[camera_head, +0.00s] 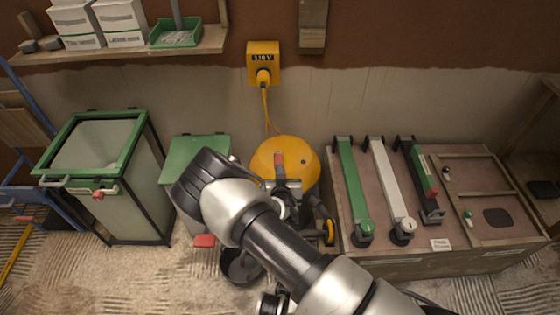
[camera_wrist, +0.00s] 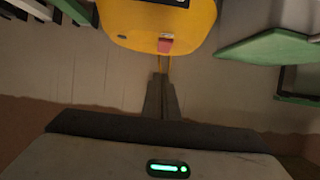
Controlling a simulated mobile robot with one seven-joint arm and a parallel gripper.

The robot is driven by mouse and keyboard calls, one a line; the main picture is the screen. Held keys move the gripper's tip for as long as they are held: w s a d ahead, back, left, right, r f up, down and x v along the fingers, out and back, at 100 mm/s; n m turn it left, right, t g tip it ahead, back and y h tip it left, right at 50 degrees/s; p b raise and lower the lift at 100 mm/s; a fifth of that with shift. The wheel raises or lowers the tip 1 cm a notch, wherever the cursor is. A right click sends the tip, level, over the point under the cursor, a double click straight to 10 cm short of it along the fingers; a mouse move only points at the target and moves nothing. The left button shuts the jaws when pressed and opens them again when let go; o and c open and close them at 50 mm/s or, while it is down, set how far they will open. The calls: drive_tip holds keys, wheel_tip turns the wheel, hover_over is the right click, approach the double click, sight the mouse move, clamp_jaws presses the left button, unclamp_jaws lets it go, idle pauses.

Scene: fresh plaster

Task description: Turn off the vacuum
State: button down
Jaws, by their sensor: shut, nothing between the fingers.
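The yellow vacuum (camera_head: 301,172) stands against the wall in the head view, with a red switch (camera_head: 279,158) on its front. Its yellow cord runs up to a yellow wall socket (camera_head: 263,52) with the plug in it. In the wrist view the scene is upside down, with the vacuum (camera_wrist: 120,22) at the top and the red switch (camera_wrist: 165,46) on its edge. My gripper (camera_wrist: 160,78) is shut and empty, its fingertips just below the switch in that picture; contact cannot be told. In the head view my arm crosses in front of the vacuum, and I cannot make out the fingertips.
A green-rimmed bin (camera_head: 132,172) and a box with a green lid (camera_head: 200,155) stand left of the vacuum. A wooden bench (camera_head: 400,262) with green and white levers stands right. A shelf (camera_head: 120,50) with boxes hangs upper left.

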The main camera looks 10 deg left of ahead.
drive_tip(key=shift+s+d+r, duration=0.1)
drive_tip(key=shift+s+d, duration=0.1)
drive_tip(key=shift+s, duration=0.5)
drive_tip(key=shift+s+d+r, duration=0.1)
drive_tip(key=shift+s+d, duration=0.05)
drive_tip(key=shift+s, duration=0.55)
